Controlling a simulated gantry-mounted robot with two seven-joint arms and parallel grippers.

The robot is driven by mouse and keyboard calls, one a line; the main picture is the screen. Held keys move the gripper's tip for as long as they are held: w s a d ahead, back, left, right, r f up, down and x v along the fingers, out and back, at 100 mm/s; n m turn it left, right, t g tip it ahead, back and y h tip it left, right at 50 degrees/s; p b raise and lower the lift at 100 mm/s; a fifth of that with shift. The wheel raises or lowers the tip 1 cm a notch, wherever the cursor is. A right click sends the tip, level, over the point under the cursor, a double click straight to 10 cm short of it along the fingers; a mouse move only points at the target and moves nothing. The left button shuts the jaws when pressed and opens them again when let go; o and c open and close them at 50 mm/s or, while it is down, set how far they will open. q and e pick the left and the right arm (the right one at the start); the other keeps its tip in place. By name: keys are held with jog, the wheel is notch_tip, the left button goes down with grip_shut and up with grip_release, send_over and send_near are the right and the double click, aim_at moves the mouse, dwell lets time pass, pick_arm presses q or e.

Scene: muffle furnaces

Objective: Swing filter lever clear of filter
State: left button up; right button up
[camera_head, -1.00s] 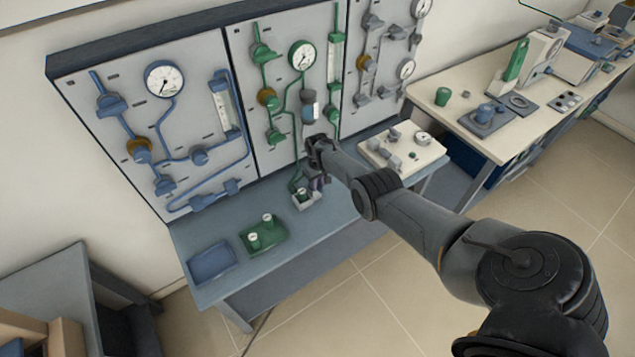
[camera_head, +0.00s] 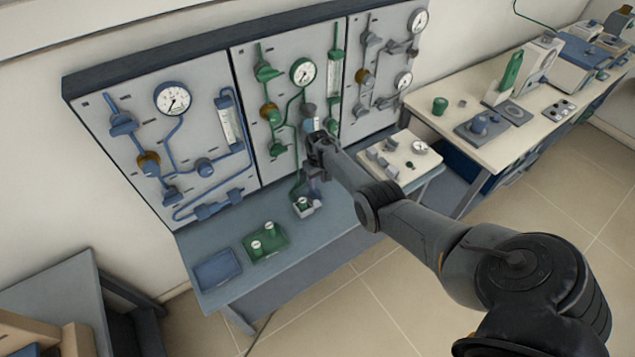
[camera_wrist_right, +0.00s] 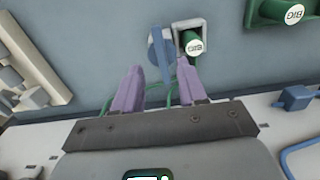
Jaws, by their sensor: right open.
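A slim blue-grey piece (camera_wrist_right: 160,52) with a rounded part lies between and beyond the fingertips. It may be the filter lever; I cannot tell whether the fingers touch it. My left gripper is not in view.
A pale square holder (camera_head: 307,209) with a labelled green part stands on the bench below my gripper. A green tray (camera_head: 276,252) and a blue tray (camera_head: 217,270) lie to its left. A cream board (camera_head: 412,168) with small fittings is at the right.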

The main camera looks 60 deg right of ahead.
jog(key=shift+r+p, duration=0.5)
jog(key=shift+r, duration=1.25)
